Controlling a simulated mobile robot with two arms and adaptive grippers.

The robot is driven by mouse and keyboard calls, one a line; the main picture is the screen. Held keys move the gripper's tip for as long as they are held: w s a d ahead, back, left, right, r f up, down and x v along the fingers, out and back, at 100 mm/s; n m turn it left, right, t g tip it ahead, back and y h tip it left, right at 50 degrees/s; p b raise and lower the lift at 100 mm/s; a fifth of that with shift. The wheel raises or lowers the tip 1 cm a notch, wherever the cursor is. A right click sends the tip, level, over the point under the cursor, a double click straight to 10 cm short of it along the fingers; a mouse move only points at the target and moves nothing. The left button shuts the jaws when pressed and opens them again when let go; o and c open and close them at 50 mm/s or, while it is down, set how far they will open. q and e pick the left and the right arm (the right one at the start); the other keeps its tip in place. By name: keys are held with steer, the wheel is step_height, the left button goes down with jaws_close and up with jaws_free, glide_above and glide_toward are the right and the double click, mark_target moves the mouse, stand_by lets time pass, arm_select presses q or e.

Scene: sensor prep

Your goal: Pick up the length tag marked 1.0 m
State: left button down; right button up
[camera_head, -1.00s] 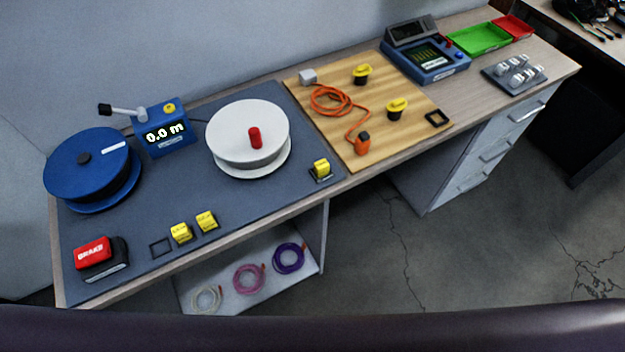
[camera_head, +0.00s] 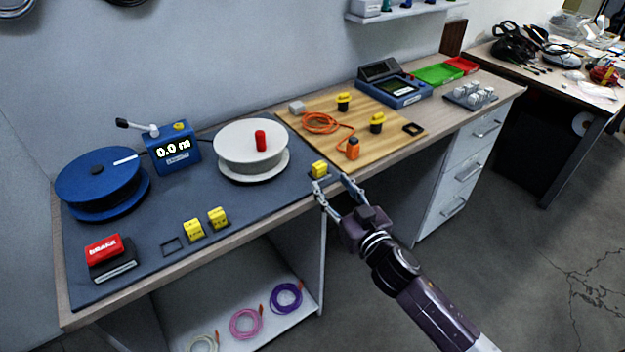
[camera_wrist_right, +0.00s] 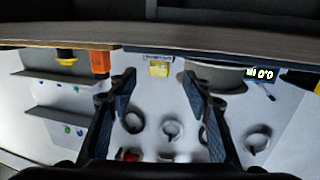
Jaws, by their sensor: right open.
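Three yellow tags are on the dark mat; their markings are too small to read, so I cannot tell which one says 1.0 m. One yellow tag (camera_head: 319,169) sits alone near the mat's right front corner. Two more, a left tag (camera_head: 194,228) and a right tag (camera_head: 217,217), stand side by side at the front. My right gripper (camera_head: 332,184) is open and empty at the table's front edge, just in front of the lone tag. In the right wrist view the lone tag (camera_wrist_right: 159,69) shows between the open fingers (camera_wrist_right: 160,88), beyond their tips. My left gripper is not in view.
A white reel (camera_head: 238,150) stands behind the lone tag, and a blue reel (camera_head: 90,185) is at left. The wooden board (camera_head: 385,140) with an orange cable lies to the right. A red brake block (camera_head: 103,250) and an empty square outline (camera_head: 172,246) are at front left.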

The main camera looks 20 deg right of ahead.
mark_target(321, 169)
steer(key=shift+w+a+r, duration=0.1)
steer(key=shift+w+a, duration=0.05)
steer(key=shift+w, duration=0.6)
steer(key=shift+w+a+r, duration=0.1)
steer(key=shift+w+a, duration=0.05)
steer(key=shift+w, duration=0.55)
steer(key=w, duration=0.3)
steer(key=w+p, duration=0.1)
steer(key=w, duration=0.1)
steer(key=shift+a, duration=0.3)
steer(key=shift+s, duration=0.1)
steer(key=c, duration=1.1)
steer(key=shift+o, duration=0.2)
